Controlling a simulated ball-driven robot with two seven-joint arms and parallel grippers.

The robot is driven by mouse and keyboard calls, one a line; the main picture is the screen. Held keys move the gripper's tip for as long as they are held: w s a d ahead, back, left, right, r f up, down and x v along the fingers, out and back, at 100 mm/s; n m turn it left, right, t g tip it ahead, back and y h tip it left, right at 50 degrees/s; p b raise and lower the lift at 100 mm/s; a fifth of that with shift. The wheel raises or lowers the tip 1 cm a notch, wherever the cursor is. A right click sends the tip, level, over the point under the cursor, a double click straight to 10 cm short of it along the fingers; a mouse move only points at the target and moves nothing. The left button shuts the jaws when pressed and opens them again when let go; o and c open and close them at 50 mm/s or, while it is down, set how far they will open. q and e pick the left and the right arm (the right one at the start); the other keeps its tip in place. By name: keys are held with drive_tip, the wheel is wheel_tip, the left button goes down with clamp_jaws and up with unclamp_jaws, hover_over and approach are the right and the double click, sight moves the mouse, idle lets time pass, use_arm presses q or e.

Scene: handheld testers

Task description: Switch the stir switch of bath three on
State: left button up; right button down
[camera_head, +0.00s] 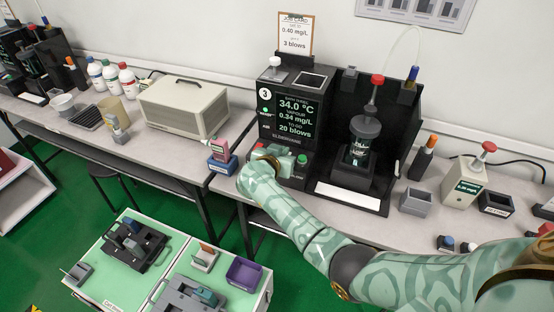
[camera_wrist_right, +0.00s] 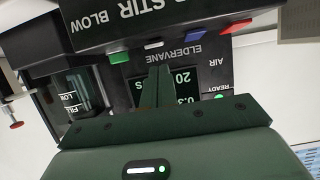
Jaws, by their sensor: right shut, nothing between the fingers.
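Bath three's black unit (camera_head: 295,110), marked 3, stands on the bench with its lit screen reading 34.0 °C. Its control strip lies low at the front, with a green button (camera_head: 302,159) at its right end. I cannot tell the switch's position.
A black stand with a glass vessel (camera_head: 361,147) stands right of the unit. A pink and blue handheld piece (camera_head: 221,155) lies to its left, near a beige box (camera_head: 183,106). A clipboard card (camera_head: 295,33) stands behind. A grey pot (camera_head: 415,202) and a white tester (camera_head: 463,184) are farther right.

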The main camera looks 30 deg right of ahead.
drive_tip(key=shift+a+f+b, duration=0.1)
drive_tip(key=shift+f+b, duration=0.45)
drive_tip(key=shift+f, duration=0.35)
use_arm(q)
drive_tip(key=shift+s+f, duration=0.3)
drive_tip(key=shift+f, duration=0.65)
use_arm(e)
drive_tip(key=shift+s+r, duration=0.1)
use_arm(q)
drive_tip(key=shift+r, duration=0.1)
use_arm(e)
drive_tip(key=shift+p, duration=0.3)
use_arm(q)
drive_tip(key=shift+w+r, duration=0.1)
drive_tip(key=shift+r, duration=0.1)
use_arm(e)
drive_tip(key=shift+f, duration=0.3)
drive_tip(key=shift+r, duration=0.1)
use_arm(q)
drive_tip(key=shift+w+r+p, duration=0.25)
drive_tip(key=shift+r+p, duration=0.65)
use_arm(e)
drive_tip(key=shift+r, duration=0.75)
